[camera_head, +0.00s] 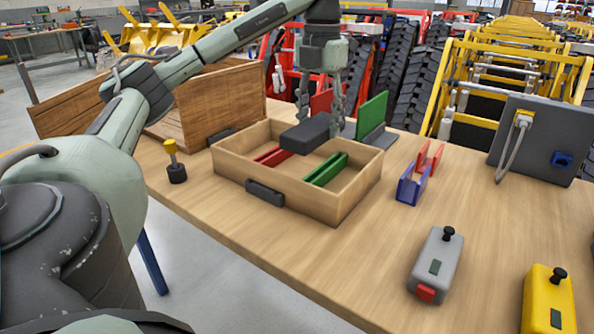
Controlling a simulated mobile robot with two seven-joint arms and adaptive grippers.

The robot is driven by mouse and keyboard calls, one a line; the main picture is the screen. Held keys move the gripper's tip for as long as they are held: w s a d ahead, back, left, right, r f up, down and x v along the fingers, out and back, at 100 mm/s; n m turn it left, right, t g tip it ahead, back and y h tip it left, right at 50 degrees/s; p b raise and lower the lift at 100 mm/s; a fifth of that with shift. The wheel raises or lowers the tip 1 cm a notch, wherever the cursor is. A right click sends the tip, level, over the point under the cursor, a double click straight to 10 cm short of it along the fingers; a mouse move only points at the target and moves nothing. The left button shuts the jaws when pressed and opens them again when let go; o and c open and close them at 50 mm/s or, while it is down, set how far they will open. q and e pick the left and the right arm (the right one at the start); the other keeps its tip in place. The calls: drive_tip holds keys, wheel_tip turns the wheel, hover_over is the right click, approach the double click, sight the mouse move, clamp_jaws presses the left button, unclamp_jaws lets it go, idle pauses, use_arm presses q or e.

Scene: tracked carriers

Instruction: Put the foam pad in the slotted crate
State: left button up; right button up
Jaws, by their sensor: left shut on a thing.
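The foam pad (305,133) is a dark grey block with rounded edges. My left gripper (320,113) comes down from above, with its fingers at the far side of the pad, and is shut on it. The slotted crate (318,200) is a low, open wooden box with dark handles, and red and green slotted rails inside. The pad is over the crate's back part, around rim height; I cannot tell whether it touches anything below. It hides part of the crate's inside. My right gripper is not in view.
A larger wooden box (222,103) stands behind left, and an upright green plate (372,113) behind right. A blue-and-red bracket (412,188), grey device (436,262), yellow device (549,303) and grey panel (540,140) stand at right.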

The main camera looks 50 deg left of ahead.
use_arm(q)
drive_tip(key=w+a+f, duration=0.1)
drive_tip(key=a+f, duration=0.1)
drive_tip(key=a, duration=0.5)
hover_over(300, 170)
wheel_tip(300, 170, down, 4)
drive_tip(key=shift+a+f, duration=0.1)
drive_tip(key=shift+a, duration=0.05)
drive_tip(key=shift+f, duration=0.3)
wheel_tip(300, 170, down, 5)
drive_tip(key=shift+r, duration=0.2)
drive_tip(key=shift+w, duration=0.1)
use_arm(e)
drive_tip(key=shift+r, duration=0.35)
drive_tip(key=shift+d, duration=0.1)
use_arm(q)
drive_tip(key=shift+f, duration=0.1)
